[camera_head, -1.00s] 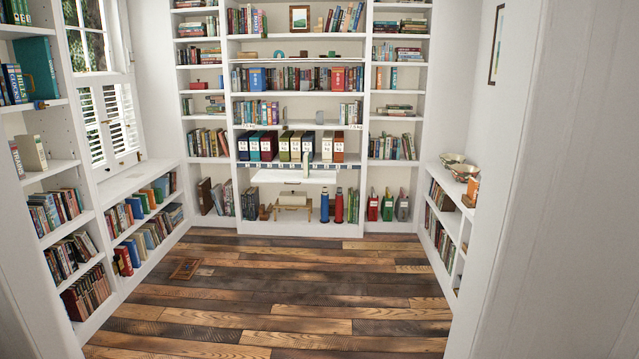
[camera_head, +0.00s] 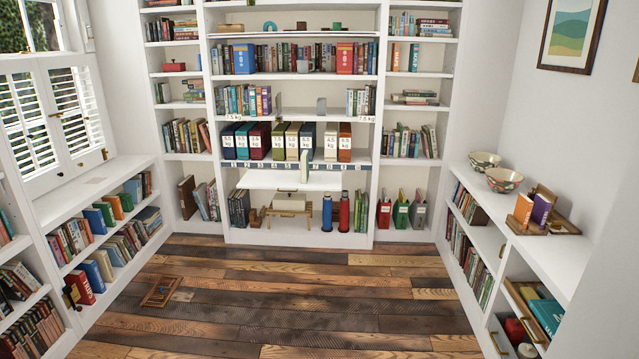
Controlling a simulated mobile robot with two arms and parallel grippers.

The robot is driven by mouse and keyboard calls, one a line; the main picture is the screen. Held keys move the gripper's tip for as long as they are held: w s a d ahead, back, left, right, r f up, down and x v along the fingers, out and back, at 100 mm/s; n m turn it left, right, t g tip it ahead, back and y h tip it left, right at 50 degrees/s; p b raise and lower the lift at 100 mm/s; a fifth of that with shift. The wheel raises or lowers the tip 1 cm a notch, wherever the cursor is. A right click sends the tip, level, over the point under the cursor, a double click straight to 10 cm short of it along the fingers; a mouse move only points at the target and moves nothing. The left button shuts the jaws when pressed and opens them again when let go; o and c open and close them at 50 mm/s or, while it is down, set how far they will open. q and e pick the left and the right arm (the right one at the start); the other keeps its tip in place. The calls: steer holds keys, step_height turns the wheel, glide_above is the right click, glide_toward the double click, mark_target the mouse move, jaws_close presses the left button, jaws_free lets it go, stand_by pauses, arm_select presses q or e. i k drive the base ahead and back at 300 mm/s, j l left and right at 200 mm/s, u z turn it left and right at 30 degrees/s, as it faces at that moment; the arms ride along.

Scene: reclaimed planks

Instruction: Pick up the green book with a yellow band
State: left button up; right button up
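I cannot make out for certain a green book with a yellow band in the head view. Two green books stand on the top shelf of the low bookcase at the left, one (camera_head: 105,212) between a blue and an orange book, the other (camera_head: 126,201) just beyond the orange one. A yellow band is too small to tell on either. A teal-green book (camera_head: 546,315) lies in the lower right bookcase, and no band is clear on it. Neither of my grippers is in view.
The plank floor (camera_head: 290,290) is open, with a small brown wooden frame (camera_head: 161,291) lying at the left. Low bookcases line both sides. Tall white shelves stand at the back, with a pull-out board (camera_head: 290,181). Two bowls (camera_head: 503,180) stand on the right bookcase.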

mark_target(305, 169)
steer(key=i, duration=2.35)
